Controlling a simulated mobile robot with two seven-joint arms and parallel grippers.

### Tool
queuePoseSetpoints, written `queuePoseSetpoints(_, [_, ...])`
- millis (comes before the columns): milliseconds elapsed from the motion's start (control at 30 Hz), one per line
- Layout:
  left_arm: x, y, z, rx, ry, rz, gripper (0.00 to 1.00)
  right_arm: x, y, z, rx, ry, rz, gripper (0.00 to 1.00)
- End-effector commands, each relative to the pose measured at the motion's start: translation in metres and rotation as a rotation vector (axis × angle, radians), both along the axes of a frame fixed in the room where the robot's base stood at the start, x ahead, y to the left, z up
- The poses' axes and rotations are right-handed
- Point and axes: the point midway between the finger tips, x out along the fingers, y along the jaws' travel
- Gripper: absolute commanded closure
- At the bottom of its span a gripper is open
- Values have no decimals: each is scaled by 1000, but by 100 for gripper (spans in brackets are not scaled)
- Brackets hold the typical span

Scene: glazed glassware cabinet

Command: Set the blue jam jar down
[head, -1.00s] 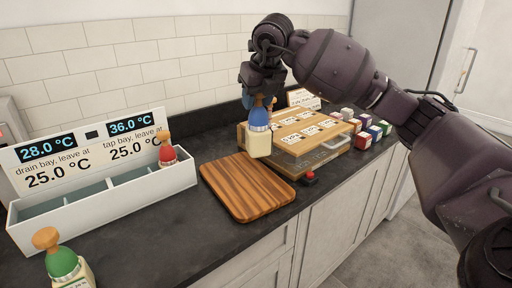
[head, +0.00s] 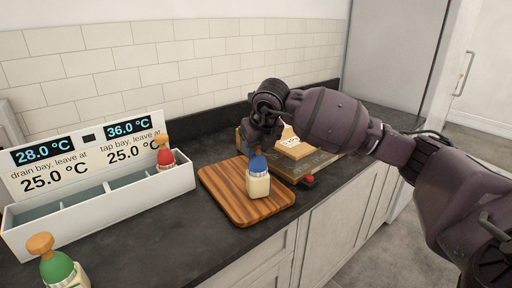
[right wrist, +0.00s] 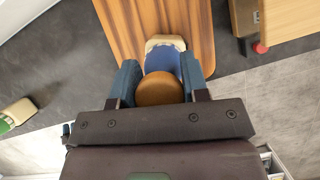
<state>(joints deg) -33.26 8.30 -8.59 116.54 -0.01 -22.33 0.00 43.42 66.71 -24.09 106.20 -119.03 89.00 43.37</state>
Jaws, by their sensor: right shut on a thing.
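The blue jam jar (head: 259,185) has a pale body, a blue collar and a round wooden knob. It is upright over the right part of the striped wooden board (head: 225,190); I cannot tell for sure whether its base touches the wood. My right gripper (head: 258,150) is above it and shut on its upper part. In the right wrist view the fingers (right wrist: 160,80) stand on both sides of the blue collar (right wrist: 163,60), with the wooden knob (right wrist: 160,90) between them. My left gripper is not in view.
A green-topped jar (head: 58,268) stands at the front left. A wooden case (head: 318,162) and a red button (head: 308,180) are right of the board. The board's left part is clear.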

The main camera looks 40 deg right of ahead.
Motion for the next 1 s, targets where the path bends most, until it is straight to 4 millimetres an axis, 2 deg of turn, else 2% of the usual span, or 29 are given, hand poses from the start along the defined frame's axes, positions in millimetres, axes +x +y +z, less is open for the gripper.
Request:
queuePoseSetpoints(367, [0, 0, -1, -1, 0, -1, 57, 0, 0, -1, 0, -4, 0, 100])
queuePoseSetpoints(400, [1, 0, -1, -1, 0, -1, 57, 0, 0, -3, 1, -2, 0, 57])
queuePoseSetpoints(567, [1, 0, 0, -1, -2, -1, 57, 0, 0, -2, 1, -2, 0, 33])
queuePoseSetpoints(833, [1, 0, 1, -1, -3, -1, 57, 0, 0, -2, 1, -2, 0, 33])
queuePoseSetpoints(1000, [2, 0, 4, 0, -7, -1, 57, -3, 0, 10, 0, -5, 1, 33])
